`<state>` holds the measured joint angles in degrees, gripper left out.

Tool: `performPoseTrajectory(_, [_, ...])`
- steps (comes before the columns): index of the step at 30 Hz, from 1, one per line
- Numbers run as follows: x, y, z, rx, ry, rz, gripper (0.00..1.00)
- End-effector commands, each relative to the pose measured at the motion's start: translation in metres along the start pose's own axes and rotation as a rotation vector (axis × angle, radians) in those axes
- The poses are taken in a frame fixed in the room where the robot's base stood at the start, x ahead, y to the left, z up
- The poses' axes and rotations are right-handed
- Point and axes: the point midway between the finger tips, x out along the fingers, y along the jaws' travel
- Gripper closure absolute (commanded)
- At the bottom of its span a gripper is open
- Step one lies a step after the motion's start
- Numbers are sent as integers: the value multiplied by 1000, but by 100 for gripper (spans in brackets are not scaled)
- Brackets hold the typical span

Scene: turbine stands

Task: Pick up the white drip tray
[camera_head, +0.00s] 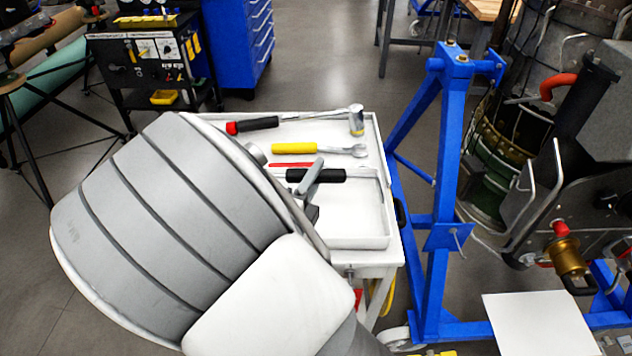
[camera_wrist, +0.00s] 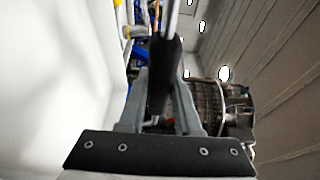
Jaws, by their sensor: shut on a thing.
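A shallow white rimmed tray (camera_head: 358,241) lies on the right front part of the cart top. A flat white sheet or tray (camera_head: 540,322) lies on the floor at the lower right; I cannot tell which of the two is the drip tray. My gripper (camera_head: 312,178) is over the cart, at the back left of the rimmed tray. In the wrist view, a black-handled tool (camera_wrist: 163,75) with a metal shaft runs up between the fingers (camera_wrist: 158,115), which look shut on it. My grey arm hides the cart's left side.
Clear floor shows behind the cart.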

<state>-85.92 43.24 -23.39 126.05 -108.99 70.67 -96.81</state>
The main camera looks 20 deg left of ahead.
Motion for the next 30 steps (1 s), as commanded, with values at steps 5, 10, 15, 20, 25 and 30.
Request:
performPoseTrajectory(5, [0, -18, 0, 3, 1, -3, 100])
performPoseTrajectory(10, [0, -33, 0, 3, 1, -3, 100])
performPoseTrajectory(15, [-3, -42, -6, 1, 1, -2, 100])
performPoseTrajectory(20, [-10, -51, -17, 2, 1, -1, 100])
performPoseTrajectory(25, [-21, -64, -35, 1, 1, -1, 100])
performPoseTrajectory(30, [-33, -77, -55, 2, 1, -1, 100])
